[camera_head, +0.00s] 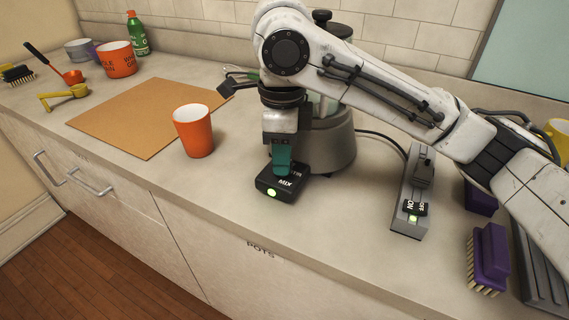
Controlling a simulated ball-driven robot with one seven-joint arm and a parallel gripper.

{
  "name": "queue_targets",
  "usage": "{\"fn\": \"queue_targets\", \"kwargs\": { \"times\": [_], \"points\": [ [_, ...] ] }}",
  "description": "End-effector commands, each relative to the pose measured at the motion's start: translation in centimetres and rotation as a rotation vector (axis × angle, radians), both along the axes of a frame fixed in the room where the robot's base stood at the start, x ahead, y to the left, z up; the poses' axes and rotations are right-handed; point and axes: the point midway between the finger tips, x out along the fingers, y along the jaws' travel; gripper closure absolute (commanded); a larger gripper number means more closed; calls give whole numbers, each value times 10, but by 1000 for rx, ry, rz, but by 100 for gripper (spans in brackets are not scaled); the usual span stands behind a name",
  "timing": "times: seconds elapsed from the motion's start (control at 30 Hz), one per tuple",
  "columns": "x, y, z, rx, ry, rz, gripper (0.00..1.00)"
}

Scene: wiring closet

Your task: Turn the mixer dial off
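A small black box marked MIX (268,190) sits on the counter in front of the mixer, with a round green light lit on its front. My gripper (282,165) points down onto the top of this box, its teal finger reaching the box's upper face. The gripper hides the dial, and I cannot tell whether the fingers are shut on it. The mixer (333,150), with a round grey base, stands just behind the gripper; my arm covers much of its upper part.
An orange cup (193,131) stands left of the gripper near a tan board (135,112). To the right lie a grey power strip (408,200) with an ON/OFF switch and lit green light, and a purple brush (487,260). The counter in front of the box is clear.

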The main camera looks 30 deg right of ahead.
Motion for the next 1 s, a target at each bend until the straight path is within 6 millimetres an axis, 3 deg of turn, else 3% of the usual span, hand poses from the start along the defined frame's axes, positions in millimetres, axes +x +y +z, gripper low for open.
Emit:
{"fn": "queue_targets", "kwargs": {
  "times": [0.33, 0.63, 1.0],
  "points": [
    [0, 0, 0, -1, 0, -2, 40],
    [0, -1, 4, -1, 0, -2, 40],
    [0, -1, 44, -1, 0, -2, 40]
  ]
}}
